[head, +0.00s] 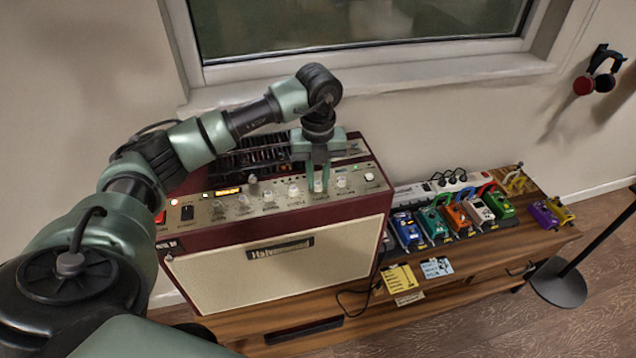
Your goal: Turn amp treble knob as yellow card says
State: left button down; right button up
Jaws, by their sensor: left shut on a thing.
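The amp (283,262) is a dark red box with a cream front grille, standing on a wooden bench. Its sloped top panel (255,212) carries a row of several pale knobs, with labels too small to read surely. My left gripper (318,187) points down with its green fingers shut on a knob (318,186) toward the right of the row. The fingers partly hide this knob, and I cannot read its setting. The yellow card (399,279) lies on the bench right of the amp; its writing is too small to read. My right gripper is not in view.
Coloured pedals (443,223) stand in a row on the bench right of the amp, before a white power strip (430,190). A pale blue card (436,267) lies beside the yellow one. A window sill (400,75) runs behind. A dark cable (352,304) trails near the amp.

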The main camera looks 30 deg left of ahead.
aim_at(318, 183)
pick_arm(q)
jog(key=m+b, duration=0.2)
jog(key=m, duration=0.1)
jog(key=shift+m, duration=0.3)
jog(key=shift+m+b, duration=0.7)
jog(key=shift+m, duration=0.9)
jog(key=shift+r, duration=0.1)
jog(key=c, duration=1.3)
grip_release()
notch_tip(318, 183, up, 8)
jog(key=shift+f+b, duration=0.1)
jog(key=shift+b, duration=0.75)
